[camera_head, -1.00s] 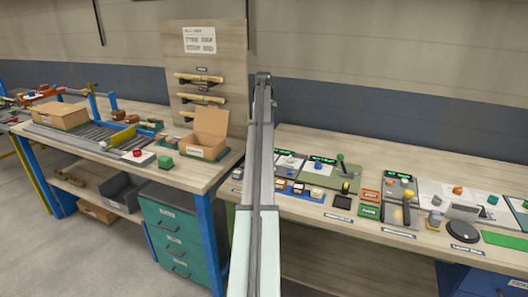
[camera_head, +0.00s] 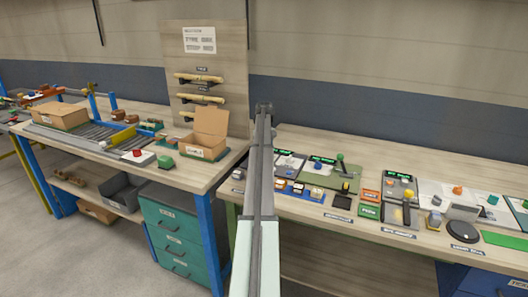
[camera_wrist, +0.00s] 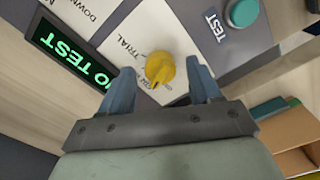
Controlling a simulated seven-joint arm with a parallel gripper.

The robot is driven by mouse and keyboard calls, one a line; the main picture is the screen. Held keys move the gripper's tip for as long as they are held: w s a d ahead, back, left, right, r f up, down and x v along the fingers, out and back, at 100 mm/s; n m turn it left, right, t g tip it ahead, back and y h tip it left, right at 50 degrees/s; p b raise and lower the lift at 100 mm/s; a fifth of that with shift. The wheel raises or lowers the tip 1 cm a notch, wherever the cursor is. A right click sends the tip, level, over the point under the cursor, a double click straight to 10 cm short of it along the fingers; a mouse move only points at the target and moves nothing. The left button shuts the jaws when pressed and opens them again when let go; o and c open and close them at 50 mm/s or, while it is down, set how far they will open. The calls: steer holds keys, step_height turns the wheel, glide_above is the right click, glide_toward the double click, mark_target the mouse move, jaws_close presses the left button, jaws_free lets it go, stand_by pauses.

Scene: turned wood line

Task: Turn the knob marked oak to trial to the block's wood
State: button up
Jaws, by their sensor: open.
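A yellow knob (camera_wrist: 160,68) stands on a white panel (camera_wrist: 128,42) in the wrist view. A dark pointer mark shows on its lower side. The word TRIAL is printed beside it; other lettering near it is partly covered, and I cannot read the word oak. My gripper (camera_wrist: 160,86) is open, with one blue-grey finger on each side of the knob; I cannot tell whether they touch it. I cannot tell which block is the task's block.
In the wrist view, a green-lit display (camera_wrist: 76,60) reading NO TEST lies left of the knob, and a teal button (camera_wrist: 243,12) marked TEST lies upper right. In the head view, the right bench holds several panels, a black round pad (camera_head: 463,231) and a green mat (camera_head: 508,239).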

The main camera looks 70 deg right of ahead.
steer(key=shift+f, duration=0.3)
steer(key=c, duration=1)
steer(key=shift+c, duration=0.2)
steer(key=shift+m, duration=0.3)
steer(key=m, duration=0.3)
steer(key=shift+m, duration=2.6)
